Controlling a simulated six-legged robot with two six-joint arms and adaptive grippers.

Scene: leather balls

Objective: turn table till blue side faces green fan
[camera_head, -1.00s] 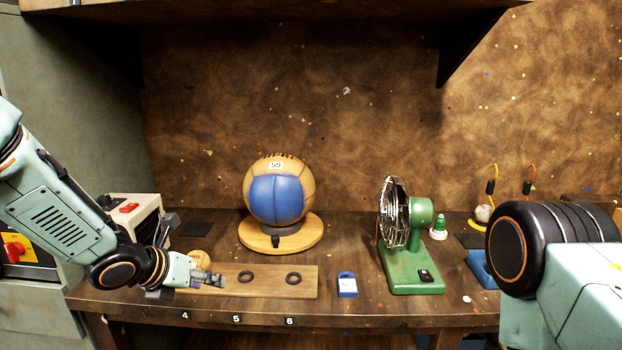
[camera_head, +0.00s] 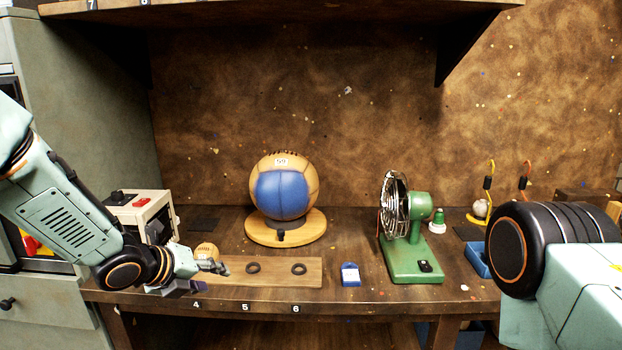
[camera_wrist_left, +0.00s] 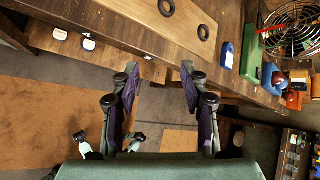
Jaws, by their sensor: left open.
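A tan leather ball with a blue panel (camera_head: 282,194) sits on a round wooden turntable (camera_head: 262,234) that has a small dark knob at its front. The blue side faces forward, toward my head camera. The green fan (camera_head: 410,235) stands to the right, its wire cage turned left toward the ball; it also shows in the left wrist view (camera_wrist_left: 290,32). My left gripper (camera_head: 222,268) is left of and in front of the turntable, near the bench's front edge. In the left wrist view it is open and empty (camera_wrist_left: 158,75). My right gripper is out of frame; only that arm shows.
A wooden board with black rings (camera_head: 275,272) lies in front of the turntable. A blue tag-like block (camera_head: 350,275) lies between board and fan. A white box machine (camera_head: 140,215) stands at left.

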